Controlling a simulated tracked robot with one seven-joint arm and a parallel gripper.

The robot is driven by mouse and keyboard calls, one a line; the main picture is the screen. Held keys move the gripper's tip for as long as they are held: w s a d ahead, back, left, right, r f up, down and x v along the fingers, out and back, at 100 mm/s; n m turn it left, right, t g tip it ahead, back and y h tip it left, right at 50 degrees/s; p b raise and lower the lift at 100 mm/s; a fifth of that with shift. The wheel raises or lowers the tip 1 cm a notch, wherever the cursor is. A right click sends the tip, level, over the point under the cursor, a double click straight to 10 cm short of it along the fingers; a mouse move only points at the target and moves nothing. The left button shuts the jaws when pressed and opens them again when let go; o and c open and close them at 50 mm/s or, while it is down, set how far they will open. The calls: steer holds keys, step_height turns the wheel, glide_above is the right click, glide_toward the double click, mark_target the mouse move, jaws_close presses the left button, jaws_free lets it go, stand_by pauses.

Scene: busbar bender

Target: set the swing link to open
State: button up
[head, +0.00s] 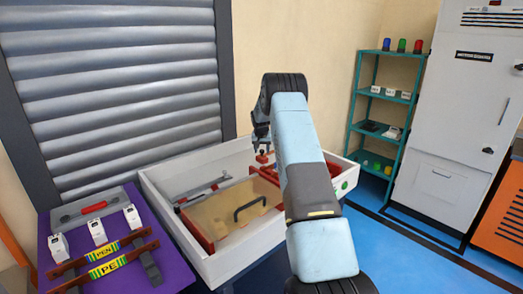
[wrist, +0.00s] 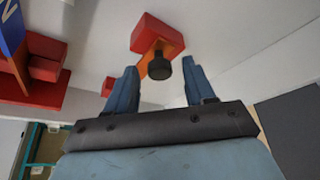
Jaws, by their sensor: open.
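An orange link with a black knob (wrist: 159,67) on its end shows in the wrist view, beside a red block (wrist: 150,33). I take this link to be the swing link; its far end is hidden behind the block. My gripper (wrist: 161,72) is open, with one blue finger on each side of the knob in the picture. I cannot tell whether the fingers touch it. In the head view my gripper (head: 262,146) is over the far right part of the white-walled tray (head: 165,215), just above a small red part (head: 262,158). My arm hides some of the tray there.
In the tray are a tan panel with a black handle (head: 250,208) and a grey bar (head: 203,188). A purple board (head: 180,268) with white blocks and labelled bars lies left. A teal shelf (head: 355,120) and grey cabinet (head: 455,120) stand right. Blue floor there is open.

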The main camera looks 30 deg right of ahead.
jaws_close()
stand_by(0.4)
steer(key=shift+a, duration=0.1)
